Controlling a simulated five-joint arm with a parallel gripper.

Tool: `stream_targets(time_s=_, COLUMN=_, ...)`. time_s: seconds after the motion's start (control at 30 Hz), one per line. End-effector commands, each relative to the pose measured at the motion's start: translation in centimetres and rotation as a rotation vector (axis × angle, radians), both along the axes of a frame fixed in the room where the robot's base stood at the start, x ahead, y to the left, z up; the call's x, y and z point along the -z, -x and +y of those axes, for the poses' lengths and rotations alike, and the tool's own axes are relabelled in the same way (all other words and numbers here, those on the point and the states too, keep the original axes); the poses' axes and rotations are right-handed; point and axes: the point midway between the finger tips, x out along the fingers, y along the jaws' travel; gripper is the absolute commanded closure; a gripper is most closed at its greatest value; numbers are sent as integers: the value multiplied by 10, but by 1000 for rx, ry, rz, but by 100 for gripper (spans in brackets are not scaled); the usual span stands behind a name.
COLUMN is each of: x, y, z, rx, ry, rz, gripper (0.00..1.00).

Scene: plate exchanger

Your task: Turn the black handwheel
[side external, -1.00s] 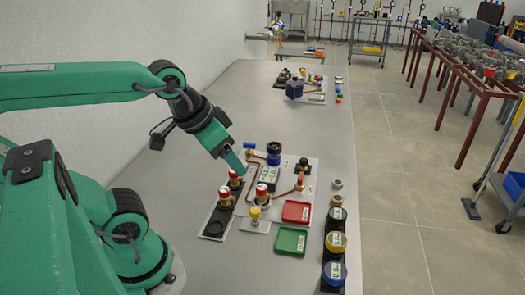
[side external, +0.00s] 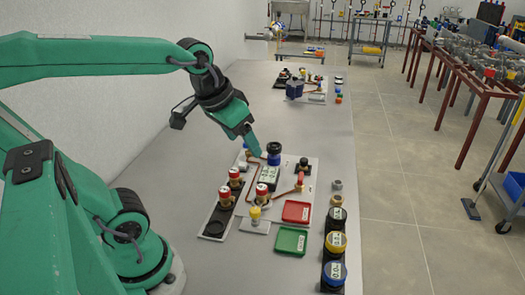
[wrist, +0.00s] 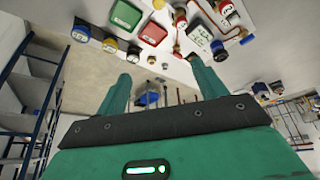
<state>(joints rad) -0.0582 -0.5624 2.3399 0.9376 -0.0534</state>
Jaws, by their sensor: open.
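The black handwheel (side external: 303,163) looks like the small dark lobed knob at the far right of the white panel (side external: 283,215). It is too small to read its turn angle. In the wrist view I cannot pick it out clearly. My gripper (side external: 257,154) is left of it, pointing down over the panel's far left part, near a blue fitting with a black top (side external: 274,153). In the wrist view my gripper's (wrist: 160,70) two green fingers are spread apart with nothing between them. It is apart from the black handwheel.
Red-capped valves (side external: 225,195), a digital display (side external: 268,178), copper pipes and a red lever (side external: 300,180) crowd the panel. Gauges (side external: 335,243) line the right edge.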

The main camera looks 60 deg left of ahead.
Motion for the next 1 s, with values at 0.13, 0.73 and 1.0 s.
stream_targets(time_s=0.13, x=-6, y=-27, z=12, rx=-64, ry=16, rz=42, gripper=30)
stream_targets(time_s=0.73, x=5, y=-132, z=79, rx=-324, ry=79, rz=189, gripper=30)
stream_targets(time_s=1.0, x=29, y=-174, z=118, rx=-442, ry=109, rz=253, gripper=30)
